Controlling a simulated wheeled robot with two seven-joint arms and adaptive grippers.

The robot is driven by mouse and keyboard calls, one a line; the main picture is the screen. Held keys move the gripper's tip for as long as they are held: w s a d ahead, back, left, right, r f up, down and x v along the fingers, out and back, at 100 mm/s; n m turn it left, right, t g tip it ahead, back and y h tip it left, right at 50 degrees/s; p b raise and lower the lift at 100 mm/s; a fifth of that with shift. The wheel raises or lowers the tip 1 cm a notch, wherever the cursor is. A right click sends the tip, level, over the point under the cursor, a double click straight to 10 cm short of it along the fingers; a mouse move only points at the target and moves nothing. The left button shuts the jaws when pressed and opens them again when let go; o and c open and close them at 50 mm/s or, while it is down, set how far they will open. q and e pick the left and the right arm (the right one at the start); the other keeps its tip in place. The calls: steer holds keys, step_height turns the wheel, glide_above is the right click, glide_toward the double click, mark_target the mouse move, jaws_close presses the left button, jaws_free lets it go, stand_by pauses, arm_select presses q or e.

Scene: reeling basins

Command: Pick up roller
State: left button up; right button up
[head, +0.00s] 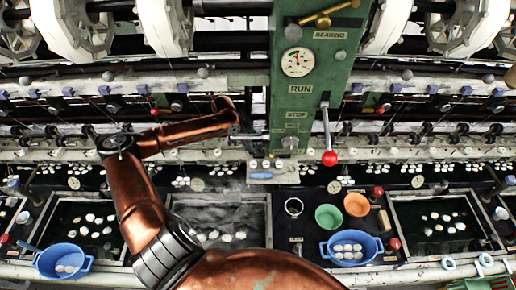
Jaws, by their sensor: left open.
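My left arm rises from the bottom and bends to the right across the machine. Its gripper (246,128) is at the arm's end, in front of the left edge of the green control column (300,115). The gripper is small and dark here; it is open, and I see nothing held in it. I cannot tell for certain which part is the roller. Large white reels (163,25) stand at the top left, with more white reels (388,25) at the top right, well above and apart from the gripper. My right gripper is not in view.
A red-knobbed lever (329,158) sticks out from the column. Below are dark water basins (440,222) with white cocoons, a blue tub (325,247), a green bowl (328,217) and an orange bowl (356,205). Another blue tub (40,262) stands at the lower left.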

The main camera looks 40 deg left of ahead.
mark_target(257, 146)
arm_select(q)
steer(key=x, duration=0.5)
steer(key=shift+a+p, duration=0.1)
steer(key=shift+p, duration=0.2)
steer(key=shift+c, duration=0.4)
steer(key=c, duration=1.1)
